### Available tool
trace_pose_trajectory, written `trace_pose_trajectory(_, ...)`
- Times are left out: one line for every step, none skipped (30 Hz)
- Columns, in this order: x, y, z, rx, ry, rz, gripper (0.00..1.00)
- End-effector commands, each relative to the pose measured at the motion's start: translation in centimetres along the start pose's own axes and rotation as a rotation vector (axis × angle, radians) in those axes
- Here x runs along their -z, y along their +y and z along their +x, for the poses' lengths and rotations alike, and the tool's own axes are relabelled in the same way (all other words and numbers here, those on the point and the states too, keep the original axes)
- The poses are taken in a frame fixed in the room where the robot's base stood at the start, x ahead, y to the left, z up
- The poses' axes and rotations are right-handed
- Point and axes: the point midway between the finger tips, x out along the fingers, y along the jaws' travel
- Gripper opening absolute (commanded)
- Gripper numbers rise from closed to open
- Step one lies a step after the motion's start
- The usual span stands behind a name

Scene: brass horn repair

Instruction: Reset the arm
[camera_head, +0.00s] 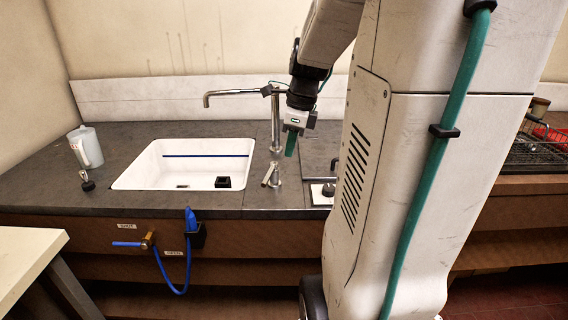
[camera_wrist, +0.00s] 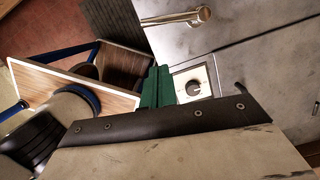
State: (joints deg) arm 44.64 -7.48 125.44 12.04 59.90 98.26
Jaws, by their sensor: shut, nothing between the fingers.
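My gripper (camera_head: 290,146) hangs from my arm above the counter, right of the sink and beside the tall metal faucet. Its green fingers point down and are shut with nothing between them. They also show in the wrist view (camera_wrist: 157,87), pressed together at the middle, with a pale plate with a dark knob (camera_wrist: 194,88) just to their right in the picture. My arm and column hide the counter behind them in the head view.
The faucet (camera_head: 276,125) stands close to my gripper, with a small metal valve (camera_head: 272,176) below. The white sink (camera_head: 133,174) is at left, with a pitcher (camera_head: 86,147) beyond. A wire rack (camera_head: 535,150) is at right. A blue hose (camera_head: 172,287) hangs at the counter front.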

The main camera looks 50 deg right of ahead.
Motion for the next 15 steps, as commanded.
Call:
trace_pose_trajectory(0.1, -0.1, -1.1, 0.004, -0.001, 0.002, 0.00)
trace_pose_trajectory(0.1, -0.1, -1.6, 0.004, -0.001, 0.003, 0.00)
trace_pose_trajectory(0.1, -0.1, -2.1, 0.003, -0.001, 0.003, 0.00)
trace_pose_trajectory(0.1, -0.1, -2.4, 0.002, -0.001, 0.003, 0.00)
trace_pose_trajectory(0.1, 0.0, -2.8, 0.001, 0.000, 0.002, 0.00)
trace_pose_trajectory(0.1, 0.0, -3.1, 0.001, 0.000, 0.002, 0.00)
trace_pose_trajectory(0.0, 0.0, -3.3, 0.002, 0.000, 0.002, 0.00)
trace_pose_trajectory(0.0, 0.0, -3.5, 0.001, 0.000, 0.001, 0.00)
trace_pose_trajectory(0.0, 0.1, -3.6, 0.000, 0.000, 0.001, 0.00)
trace_pose_trajectory(0.0, 0.1, -3.7, 0.000, 0.000, 0.001, 0.00)
trace_pose_trajectory(0.0, 0.1, -3.8, -0.001, 0.000, 0.000, 0.00)
trace_pose_trajectory(0.0, 0.1, -3.8, -0.001, 0.000, 0.000, 0.00)
trace_pose_trajectory(0.0, 0.1, -3.8, -0.001, 0.000, 0.000, 0.00)
trace_pose_trajectory(-0.1, 0.1, -3.8, -0.001, 0.000, 0.000, 0.00)
trace_pose_trajectory(-0.1, 0.1, -3.8, -0.001, 0.000, -0.001, 0.00)
